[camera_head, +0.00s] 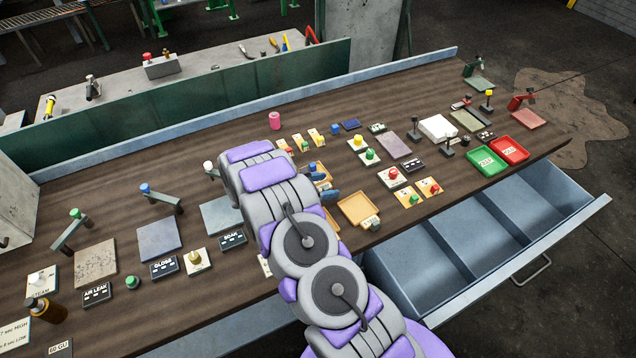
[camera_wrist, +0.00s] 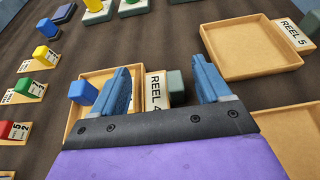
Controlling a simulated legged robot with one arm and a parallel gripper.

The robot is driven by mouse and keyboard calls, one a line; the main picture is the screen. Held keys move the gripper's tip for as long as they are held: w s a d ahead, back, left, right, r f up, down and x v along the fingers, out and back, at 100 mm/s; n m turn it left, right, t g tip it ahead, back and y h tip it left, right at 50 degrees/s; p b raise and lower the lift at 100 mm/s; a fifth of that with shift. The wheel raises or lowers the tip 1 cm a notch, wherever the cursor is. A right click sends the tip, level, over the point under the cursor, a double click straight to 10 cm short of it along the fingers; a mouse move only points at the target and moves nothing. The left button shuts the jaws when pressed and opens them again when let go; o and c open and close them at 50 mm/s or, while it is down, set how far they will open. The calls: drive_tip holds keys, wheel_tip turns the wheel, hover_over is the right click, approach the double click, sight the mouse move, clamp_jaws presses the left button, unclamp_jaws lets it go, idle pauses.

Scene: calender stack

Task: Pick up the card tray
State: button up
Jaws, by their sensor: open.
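Several shallow tan wooden trays could be the card tray; I cannot tell which one is meant. In the wrist view, a tray (camera_wrist: 72,132) with a blue block (camera_wrist: 83,92) lies partly hidden under my gripper (camera_wrist: 160,72). Its REEL 4 label (camera_wrist: 154,92) and a dark green block (camera_wrist: 176,86) show between my blue fingers. My gripper is open and empty, with the fingers on either side of the label. A REEL 5 tray (camera_wrist: 250,50) lies at the upper right, empty. It also shows in the head view (camera_head: 357,208).
Another tan tray (camera_wrist: 292,125) is cut off at the right of the wrist view. Small card stands with red, green and yellow blocks (camera_wrist: 38,88) line the left. In the head view, green (camera_head: 486,161) and red (camera_head: 509,150) trays lie right, above an open drawer (camera_head: 480,250).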

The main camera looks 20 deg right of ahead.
drive_tip(key=shift+c, duration=0.2)
drive_tip(key=shift+a, duration=0.1)
drive_tip(key=c, duration=1)
drive_tip(key=shift+r, duration=0.1)
